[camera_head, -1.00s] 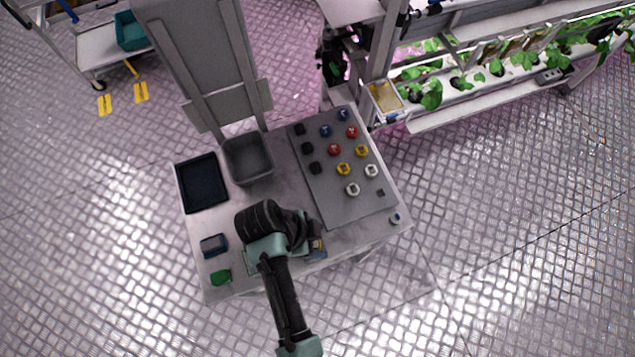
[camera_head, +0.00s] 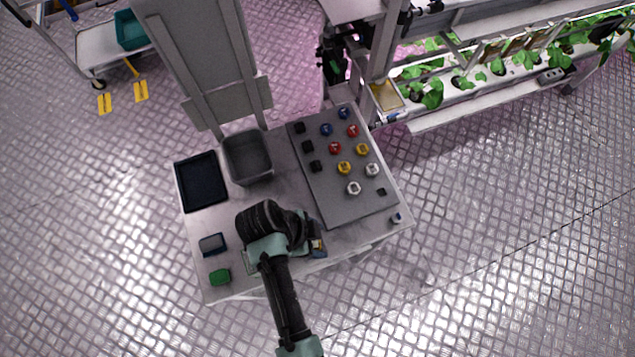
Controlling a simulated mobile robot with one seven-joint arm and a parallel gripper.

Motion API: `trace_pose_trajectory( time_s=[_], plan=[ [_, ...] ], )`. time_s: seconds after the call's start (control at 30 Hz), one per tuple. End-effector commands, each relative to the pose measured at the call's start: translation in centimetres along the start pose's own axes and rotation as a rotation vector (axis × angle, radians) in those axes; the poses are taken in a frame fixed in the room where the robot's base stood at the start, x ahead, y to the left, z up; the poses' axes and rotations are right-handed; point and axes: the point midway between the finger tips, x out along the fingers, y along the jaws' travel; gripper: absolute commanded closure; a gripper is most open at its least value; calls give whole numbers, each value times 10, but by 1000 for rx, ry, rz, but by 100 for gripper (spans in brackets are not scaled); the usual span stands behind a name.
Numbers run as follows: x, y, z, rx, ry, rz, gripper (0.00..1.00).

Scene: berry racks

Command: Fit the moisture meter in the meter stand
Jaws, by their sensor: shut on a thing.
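My gripper (camera_head: 309,244) is low over the front of the table, to the right of my wrist, and mostly hidden by it. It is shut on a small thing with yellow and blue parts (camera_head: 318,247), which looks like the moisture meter. Most of that thing is hidden, and I cannot tell whether it touches the table or a stand. The meter stand cannot be made out for certain. A small pale edge (camera_head: 249,262) shows beside my arm and may be part of it.
The table (camera_head: 285,190) holds a dark tray (camera_head: 202,182), a grey bin (camera_head: 247,158) and a grey panel (camera_head: 335,205) with several coloured knobs. A dark blue box (camera_head: 212,244) and a green block (camera_head: 220,276) lie at the front left. A plant rack (camera_head: 470,107) stands behind right.

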Motion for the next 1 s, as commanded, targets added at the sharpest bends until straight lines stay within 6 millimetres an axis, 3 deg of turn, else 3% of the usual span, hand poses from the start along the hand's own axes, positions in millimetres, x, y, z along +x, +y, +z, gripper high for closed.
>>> trace_pose_trajectory(
  time_s=[0.83,0.87,1.0],
  plan=[
    [25,0,10,1,0,0,100],
    [25,0,10,1,0,0,34],
    [24,0,10,1,0,0,9]
  ],
)
